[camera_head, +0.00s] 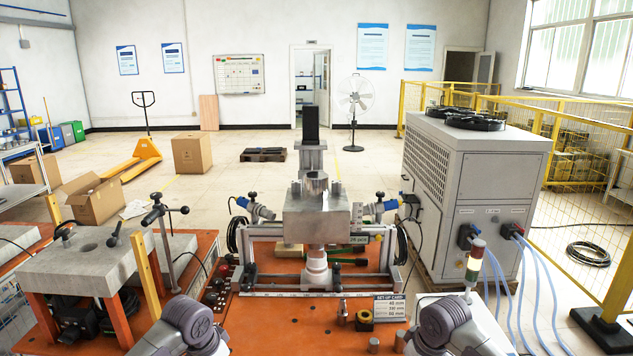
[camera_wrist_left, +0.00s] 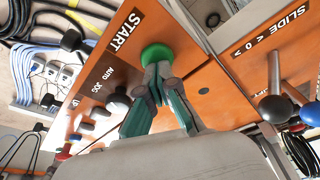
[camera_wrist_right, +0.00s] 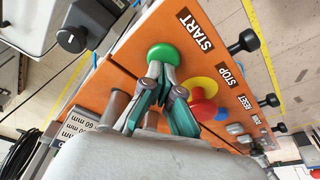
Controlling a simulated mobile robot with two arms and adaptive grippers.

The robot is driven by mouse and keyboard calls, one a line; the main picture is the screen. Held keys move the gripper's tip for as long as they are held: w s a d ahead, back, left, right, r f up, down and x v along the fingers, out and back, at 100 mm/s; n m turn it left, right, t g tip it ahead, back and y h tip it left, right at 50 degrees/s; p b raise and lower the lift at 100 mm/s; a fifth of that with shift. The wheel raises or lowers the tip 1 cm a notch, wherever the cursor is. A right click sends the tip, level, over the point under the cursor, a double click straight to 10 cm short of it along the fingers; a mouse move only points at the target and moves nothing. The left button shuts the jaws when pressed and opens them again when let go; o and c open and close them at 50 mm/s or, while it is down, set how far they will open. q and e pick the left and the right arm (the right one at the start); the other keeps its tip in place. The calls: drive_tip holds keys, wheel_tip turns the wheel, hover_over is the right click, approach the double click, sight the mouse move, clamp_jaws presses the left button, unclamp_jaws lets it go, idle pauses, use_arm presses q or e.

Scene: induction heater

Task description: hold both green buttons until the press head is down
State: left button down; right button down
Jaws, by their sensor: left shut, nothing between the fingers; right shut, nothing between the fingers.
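A green button (camera_wrist_left: 157,54) on an orange panel marked START shows in the left wrist view. My left gripper (camera_wrist_left: 158,68) is shut and empty, its tips at the button's lower edge in the picture; they appear to touch it. A second green button (camera_wrist_right: 162,55), also by a START label, shows in the right wrist view. My right gripper (camera_wrist_right: 157,70) is shut and empty, its tips overlapping that button's lower edge, seemingly in contact. How far either button is pushed in cannot be told. In the head view the grey press block (camera_head: 317,214) stands above a white cylinder (camera_head: 316,268).
A red button on a yellow disc (camera_wrist_right: 203,90) is close to my right gripper. Black knobs (camera_wrist_left: 118,102) line the left panel. A set-up card (camera_head: 389,307) stands on the orange table.

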use_arm(q)
drive_tip(key=shift+s+f, duration=0.1)
drive_tip(key=shift+f, duration=0.05)
use_arm(e)
drive_tip(key=shift+s+f, duration=0.15)
drive_tip(key=shift+w+v, duration=0.15)
drive_tip(key=shift+v, duration=0.65)
drive_tip(key=shift+w+v, duration=0.15)
drive_tip(key=shift+v, duration=0.6)
drive_tip(key=shift+w+a, duration=0.1)
drive_tip(key=shift+a, duration=0.05)
use_arm(q)
drive_tip(key=shift+w+v, duration=0.2)
drive_tip(key=shift+v, duration=0.85)
use_arm(e)
drive_tip(key=shift+w, duration=0.1)
use_arm(q)
drive_tip(key=shift+w+d+r, duration=0.1)
drive_tip(key=shift+d+r, duration=0.05)
drive_tip(key=shift+r, duration=0.45)
